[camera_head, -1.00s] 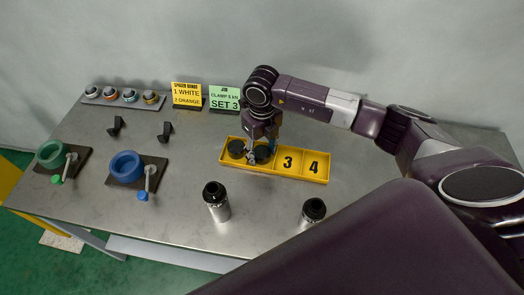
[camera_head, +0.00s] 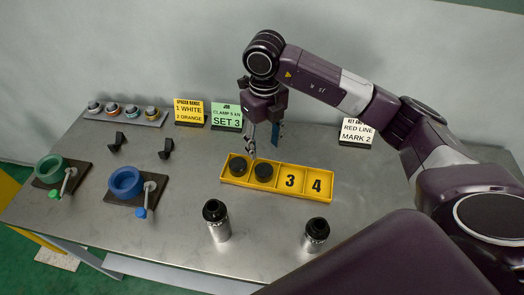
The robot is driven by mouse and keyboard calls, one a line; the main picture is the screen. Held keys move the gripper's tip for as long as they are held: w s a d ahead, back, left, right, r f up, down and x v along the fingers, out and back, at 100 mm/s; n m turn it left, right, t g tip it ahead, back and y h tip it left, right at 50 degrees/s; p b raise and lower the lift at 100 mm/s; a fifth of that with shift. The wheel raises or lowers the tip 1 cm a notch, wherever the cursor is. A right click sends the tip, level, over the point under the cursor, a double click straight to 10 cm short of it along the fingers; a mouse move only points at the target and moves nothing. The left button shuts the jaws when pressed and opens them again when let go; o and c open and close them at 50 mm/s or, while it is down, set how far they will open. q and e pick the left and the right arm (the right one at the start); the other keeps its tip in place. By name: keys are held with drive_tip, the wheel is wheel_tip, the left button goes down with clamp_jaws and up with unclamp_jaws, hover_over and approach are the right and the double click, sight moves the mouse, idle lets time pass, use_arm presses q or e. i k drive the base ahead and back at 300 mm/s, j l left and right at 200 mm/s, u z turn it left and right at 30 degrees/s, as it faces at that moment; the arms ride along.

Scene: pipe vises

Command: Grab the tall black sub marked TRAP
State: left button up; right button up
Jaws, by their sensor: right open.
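Two silver cylinders with black tops stand upright on the table: the left one (camera_head: 216,220) is taller and the right one (camera_head: 316,235) is shorter. No TRAP mark is legible on either. Two round black pieces sit in the yellow tray (camera_head: 276,182), one in its left end slot (camera_head: 238,167) and one in the second slot (camera_head: 264,172). Whether they bear a mark cannot be told. My right gripper (camera_head: 264,146) is open and empty, hanging just above and behind the tray's second slot. My left gripper is not in view.
Tray slots 3 and 4 are empty. A green ring vise (camera_head: 49,168) and a blue ring vise (camera_head: 126,182) stand at left. Two small black clamps and a rack of several capped pieces (camera_head: 125,116) lie behind. Cards stand along the back edge. The table's middle is clear.

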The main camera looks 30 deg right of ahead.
sight(215, 212)
drive_tip(key=k+j, duration=0.5)
drive_tip(key=k, duration=0.15)
drive_tip(key=k+j, duration=0.45)
drive_tip(key=k, duration=0.25)
